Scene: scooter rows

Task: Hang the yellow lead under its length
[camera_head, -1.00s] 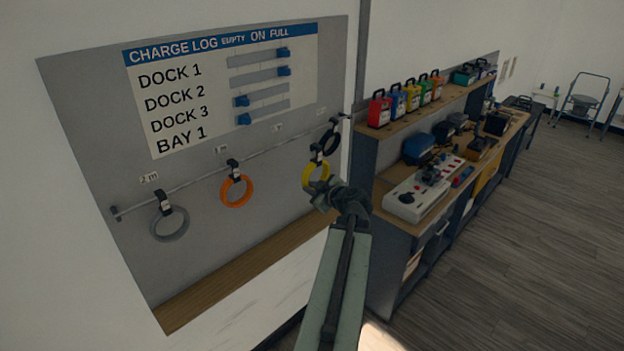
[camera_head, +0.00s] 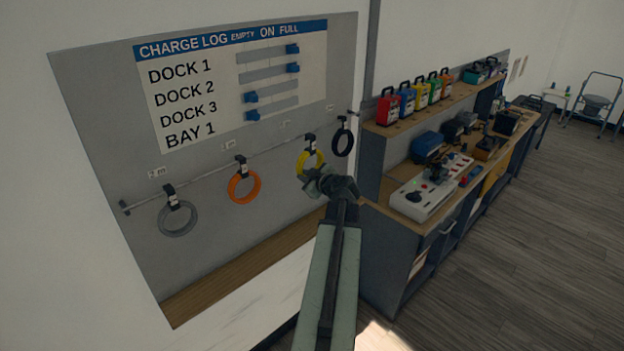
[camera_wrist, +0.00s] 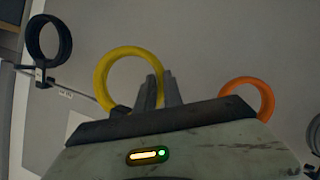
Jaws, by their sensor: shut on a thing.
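The yellow lead (camera_head: 301,161) is a coiled ring with a black hooked tag at its top. My gripper (camera_head: 318,180) is at its lower right in the head view, shut on it. In the wrist view the yellow ring (camera_wrist: 100,77) stands behind my closed fingers (camera_wrist: 160,85). Its hook overlaps the wall rail (camera_head: 205,175) in the head view; I cannot tell whether it rests on it. Small length labels sit above the rail: "2 m" (camera_head: 157,173) is over the grey lead, another (camera_head: 228,145) is near the orange one, and those further right are too small to read.
A grey lead (camera_head: 163,219), an orange lead (camera_head: 232,190) and a black lead (camera_head: 343,143) hang along the rail, the black one close right of the yellow. A wooden ledge (camera_head: 230,265) runs below. A workbench with shelves (camera_head: 375,220) stands at right.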

